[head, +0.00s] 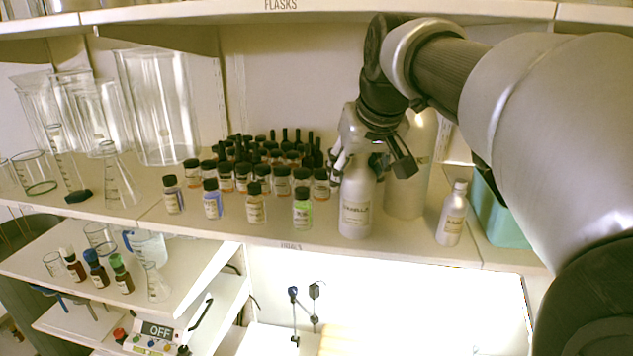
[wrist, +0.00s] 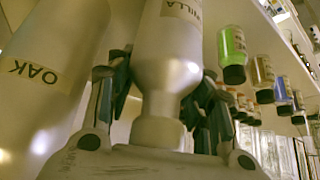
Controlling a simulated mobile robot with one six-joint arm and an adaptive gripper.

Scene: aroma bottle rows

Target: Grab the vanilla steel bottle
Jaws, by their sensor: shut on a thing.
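The vanilla steel bottle (head: 356,207) is pale and silvery with a label reading VANILLA, upright near the shelf's front edge. Whether its base touches the shelf is hard to tell. My gripper (head: 371,164) reaches down over its top and is shut on its neck and shoulder. In the wrist view the bottle (wrist: 167,45) shows upside down between the two dark fingers of my gripper (wrist: 164,92). The cap end points toward the palm. The fingers partly hide the bottle's top in the head view.
A bigger steel bottle labelled OAK (wrist: 45,72) stands close behind and right of it (head: 407,195). A small steel bottle (head: 452,216) and a teal box (head: 500,215) are further right. Several capped vials, including a green one (head: 303,210), stand left. Glassware (head: 155,110) fills the far left.

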